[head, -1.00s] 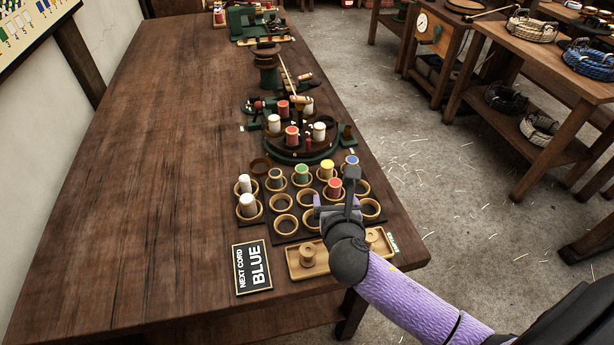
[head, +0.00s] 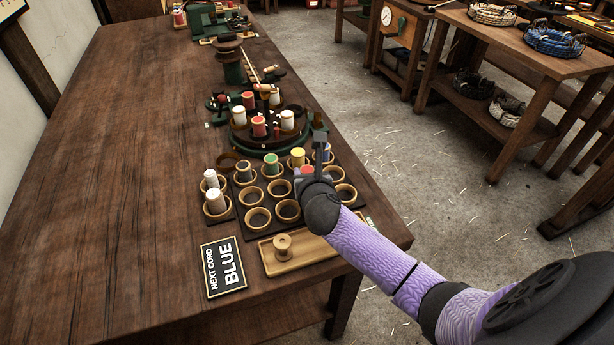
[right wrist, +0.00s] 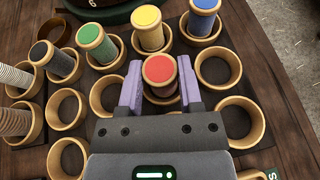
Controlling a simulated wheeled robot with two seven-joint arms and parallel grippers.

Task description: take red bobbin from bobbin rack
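The red bobbin (right wrist: 160,74) stands upright in a ring of the bobbin rack (right wrist: 71,130), in the row in front of the yellow and blue bobbins. My right gripper (right wrist: 160,88) is open, with one purple finger on each side of the red bobbin. I cannot tell whether the fingers touch it. In the head view the red bobbin (head: 307,170) shows only in part, behind my right gripper (head: 312,180). The rack (head: 272,199) sits near the table's front right corner. My left gripper is not in view.
Green (right wrist: 97,43), yellow (right wrist: 148,27) and blue (right wrist: 204,16) bobbins stand just behind. A wooden tray (head: 273,264) and a "NEXT CORD BLUE" sign (head: 223,267) lie in front. The left of the table is clear.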

